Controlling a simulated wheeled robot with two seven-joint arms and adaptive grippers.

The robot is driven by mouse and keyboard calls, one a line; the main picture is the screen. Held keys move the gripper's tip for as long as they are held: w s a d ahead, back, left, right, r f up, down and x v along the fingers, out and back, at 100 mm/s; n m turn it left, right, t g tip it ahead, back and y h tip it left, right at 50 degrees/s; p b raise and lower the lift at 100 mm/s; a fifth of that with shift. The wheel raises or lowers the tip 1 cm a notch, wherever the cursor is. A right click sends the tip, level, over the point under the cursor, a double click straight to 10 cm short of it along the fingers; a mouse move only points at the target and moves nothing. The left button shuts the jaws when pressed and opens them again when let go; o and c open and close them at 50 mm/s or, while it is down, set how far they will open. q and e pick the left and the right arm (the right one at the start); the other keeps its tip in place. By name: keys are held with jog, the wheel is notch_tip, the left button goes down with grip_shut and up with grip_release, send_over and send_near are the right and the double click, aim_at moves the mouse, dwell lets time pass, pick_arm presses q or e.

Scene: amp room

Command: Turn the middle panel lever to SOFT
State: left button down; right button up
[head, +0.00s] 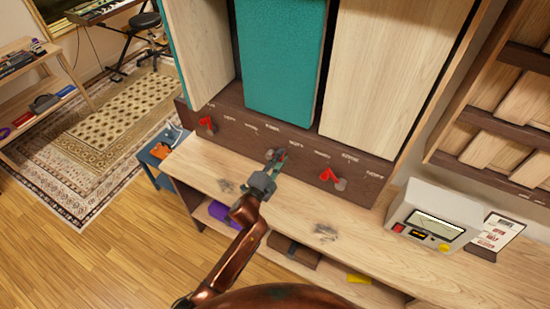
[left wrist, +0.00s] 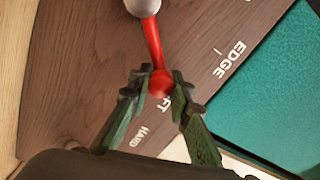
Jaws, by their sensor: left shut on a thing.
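The middle panel lever shows in the left wrist view as a red arm (left wrist: 152,42) running from a round grey hub (left wrist: 143,6) to a red knob. My left gripper (left wrist: 160,85) is shut on the knob, one dark green finger on each side. Beside the knob the letters "FT" show, the rest of that word hidden; "HARD" is farther down and "EDGE" is to the right. In the head view my left gripper (head: 276,164) is at the middle of the dark wooden panel (head: 235,128) and hides most of the lever. My right gripper is out of view.
Two other red levers, left (head: 208,124) and right (head: 329,175), flank it on the panel. A teal board (head: 284,55) stands above. The wooden bench top (head: 290,205) has a grey device (head: 436,217) at right.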

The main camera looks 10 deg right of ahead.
pick_arm(q)
jog(key=shift+a+f, duration=0.1)
jog(key=shift+f, duration=0.15)
jog(key=c, duration=2)
grip_release()
jog(key=shift+c, duration=0.2)
jog(key=o, duration=0.3)
jog(key=shift+r, duration=0.1)
jog(key=v, duration=1.2)
